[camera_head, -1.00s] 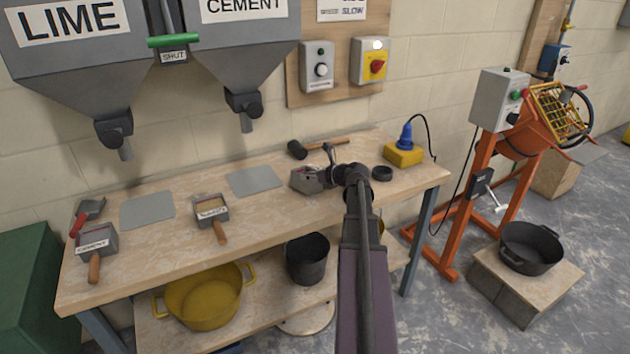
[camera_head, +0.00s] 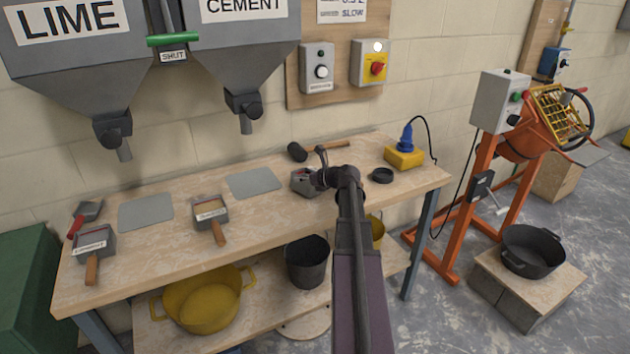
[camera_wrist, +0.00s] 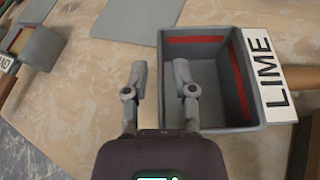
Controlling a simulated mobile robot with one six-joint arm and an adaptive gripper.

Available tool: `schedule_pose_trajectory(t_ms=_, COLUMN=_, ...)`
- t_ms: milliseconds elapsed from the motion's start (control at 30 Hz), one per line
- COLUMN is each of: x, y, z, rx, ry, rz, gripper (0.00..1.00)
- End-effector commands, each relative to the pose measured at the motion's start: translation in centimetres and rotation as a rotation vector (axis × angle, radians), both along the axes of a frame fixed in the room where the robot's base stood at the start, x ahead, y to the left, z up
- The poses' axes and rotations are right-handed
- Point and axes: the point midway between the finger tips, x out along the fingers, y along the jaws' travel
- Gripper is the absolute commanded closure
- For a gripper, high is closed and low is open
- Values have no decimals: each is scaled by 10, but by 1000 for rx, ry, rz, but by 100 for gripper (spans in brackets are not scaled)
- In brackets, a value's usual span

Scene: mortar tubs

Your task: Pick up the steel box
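The steel box is an open grey box (camera_wrist: 212,85) with a white LIME label, red stripes inside and a wooden handle (camera_wrist: 300,78) to the right in the wrist view. It stands on the workbench and is partly hidden by my arm in the head view (camera_head: 302,184). My gripper (camera_wrist: 160,75) is open. Its fingers straddle the box's left wall in the wrist view, one over the inside and one outside. Whether they touch the wall, I cannot tell.
Two similar scoop boxes, one labelled CEMENT (camera_head: 95,244) and another (camera_head: 210,212), stand left on the bench. A mallet (camera_head: 297,152) lies behind the steel box. A black ring (camera_head: 382,175) and yellow-blue plug unit (camera_head: 404,158) are to the right. A flat grey plate (camera_head: 254,182) lies left.

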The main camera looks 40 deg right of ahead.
Motion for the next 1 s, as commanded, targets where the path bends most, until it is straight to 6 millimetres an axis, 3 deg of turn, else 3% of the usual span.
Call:
schedule_pose_trajectory(t_ms=33, x=0, y=0, z=0, rx=0, ry=0, rz=0, gripper=93)
schedule_pose_trajectory(t_ms=67, x=0, y=0, z=0, rx=0, ry=0, rz=0, gripper=100)
schedule_pose_trajectory(t_ms=633, x=0, y=0, z=3, rx=0, ry=0, rz=0, gripper=100)
schedule_pose_trajectory(t_ms=1000, x=0, y=-1, z=26, rx=0, ry=-1, rz=-1, gripper=100)
